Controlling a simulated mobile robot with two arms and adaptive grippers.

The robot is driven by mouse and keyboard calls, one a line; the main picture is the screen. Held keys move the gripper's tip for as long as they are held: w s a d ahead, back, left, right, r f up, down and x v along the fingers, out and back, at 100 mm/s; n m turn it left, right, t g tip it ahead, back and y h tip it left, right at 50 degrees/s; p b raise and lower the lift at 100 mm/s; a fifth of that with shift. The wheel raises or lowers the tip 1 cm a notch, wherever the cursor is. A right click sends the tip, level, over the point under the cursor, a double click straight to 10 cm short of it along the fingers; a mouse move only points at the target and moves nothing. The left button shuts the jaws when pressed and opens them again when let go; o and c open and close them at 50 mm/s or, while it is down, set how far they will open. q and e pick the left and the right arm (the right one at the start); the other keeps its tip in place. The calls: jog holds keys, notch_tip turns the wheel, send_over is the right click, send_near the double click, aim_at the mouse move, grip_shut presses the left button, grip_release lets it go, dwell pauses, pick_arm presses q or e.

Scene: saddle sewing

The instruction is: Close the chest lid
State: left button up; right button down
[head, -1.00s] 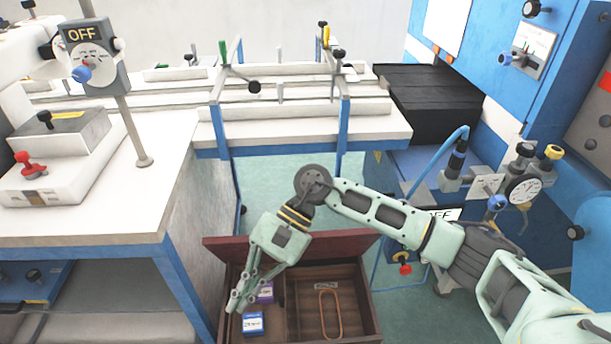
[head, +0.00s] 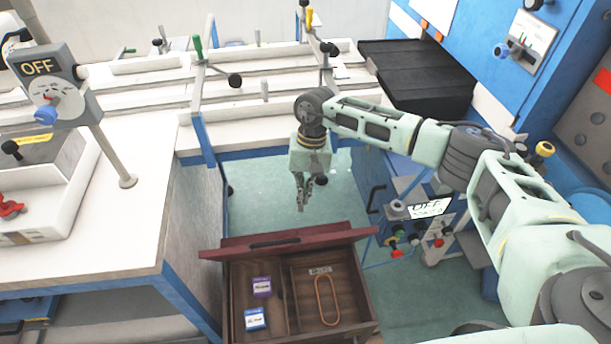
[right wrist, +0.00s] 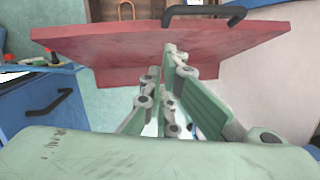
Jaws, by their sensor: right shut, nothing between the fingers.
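The chest (head: 366,297) is an open wooden box at the bottom of the head view. Its red lid (head: 335,240) stands raised along the far side, with a dark handle (head: 275,243). In the right wrist view the lid (right wrist: 100,45) spans the upper part, its handle (right wrist: 203,12) at the top edge. My right gripper (head: 302,204) points down beyond the lid, shut and empty. In the right wrist view its fingertips (right wrist: 173,52) overlap the lid; I cannot tell whether they touch it. My left gripper is not in view.
Inside the chest lie a purple box (head: 262,287), a blue box (head: 255,319) and an orange loop (head: 327,299). A white-topped table (head: 130,215) stands on the left. A blue machine with an OFF display (head: 430,208) stands on the right. Green floor (head: 262,195) is clear behind the chest.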

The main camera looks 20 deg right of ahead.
aim_at(304, 241)
jog(key=shift+s+a+f+p, duration=0.35)
jog(key=shift+s+f, duration=0.2)
jog(key=shift+f, duration=0.2)
jog(key=shift+s+a+f+p, duration=0.25)
jog(key=shift+s+f+p, duration=0.05)
jog(key=shift+s+f, duration=0.35)
jog(key=shift+s+a+f+p, duration=0.35)
jog(key=shift+s+f, duration=0.15)
jog(key=shift+f, duration=0.3)
jog(key=shift+s, duration=0.15)
jog(key=shift+s+a+f, duration=0.1)
jog(key=shift+s+f, duration=0.15)
jog(key=shift+s, duration=0.45)
jog(key=shift+s+a+f, duration=0.1)
jog(key=shift+s+f, duration=0.15)
jog(key=shift+s, duration=0.4)
jog(key=s+a+f+b, duration=0.1)
jog(key=s+f+b, duration=0.2)
jog(key=s+f, duration=0.2)
jog(key=s+a+f+b, duration=0.2)
jog(key=s+f+b, duration=0.2)
jog(key=s, duration=0.7)
notch_tip(304, 241, down, 2)
jog(key=shift+a+f, duration=0.2)
